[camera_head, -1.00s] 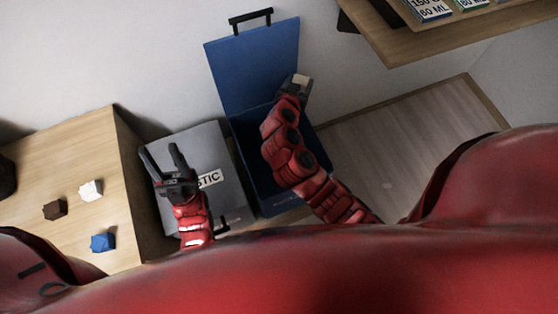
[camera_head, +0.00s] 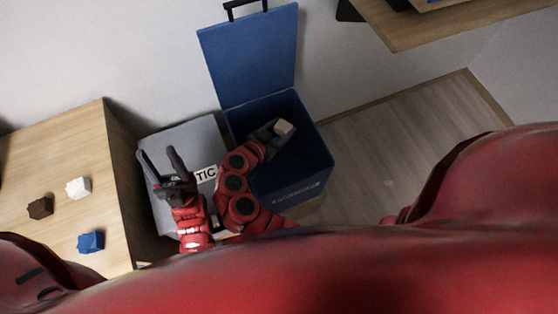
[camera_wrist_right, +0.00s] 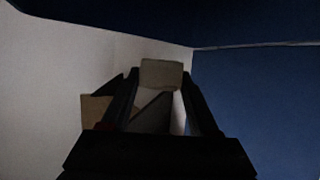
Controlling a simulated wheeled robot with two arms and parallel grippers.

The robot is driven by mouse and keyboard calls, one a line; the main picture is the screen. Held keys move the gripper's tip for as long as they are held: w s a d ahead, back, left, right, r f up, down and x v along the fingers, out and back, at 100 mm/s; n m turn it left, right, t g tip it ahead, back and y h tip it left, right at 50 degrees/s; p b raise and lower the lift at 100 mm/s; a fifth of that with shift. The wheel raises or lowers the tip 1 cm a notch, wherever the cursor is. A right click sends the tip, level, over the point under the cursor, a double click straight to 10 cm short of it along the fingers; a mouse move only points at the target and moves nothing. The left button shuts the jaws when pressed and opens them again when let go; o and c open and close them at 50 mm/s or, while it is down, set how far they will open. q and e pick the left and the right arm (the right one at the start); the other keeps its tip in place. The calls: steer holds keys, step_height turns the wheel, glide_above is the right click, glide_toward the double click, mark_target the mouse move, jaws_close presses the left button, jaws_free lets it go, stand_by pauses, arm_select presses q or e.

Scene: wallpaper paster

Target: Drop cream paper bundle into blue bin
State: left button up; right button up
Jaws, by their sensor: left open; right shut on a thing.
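The cream paper bundle (camera_head: 285,128) is a small pale block held between the fingertips of my right gripper (camera_head: 276,131). In the right wrist view the bundle (camera_wrist_right: 162,74) sits at the tips of the shut fingers. The gripper is over the open mouth of the blue bin (camera_head: 302,182), inside its outline in the head view; how deep it is cannot be told. The bin's blue lid (camera_head: 248,60) stands raised behind it. My left gripper (camera_head: 158,162) is open and empty, above the grey bin.
A grey bin (camera_head: 200,140) with a closed lid and a label ending in "TIC" stands left of the blue bin. A wooden table (camera_head: 75,150) at the left carries brown (camera_head: 40,208), white (camera_head: 78,187) and blue (camera_head: 90,242) pieces. A wooden shelf (camera_head: 450,25) is at upper right.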

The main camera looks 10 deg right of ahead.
steer(key=shift+f, duration=0.2)
steer(key=o, duration=1.4)
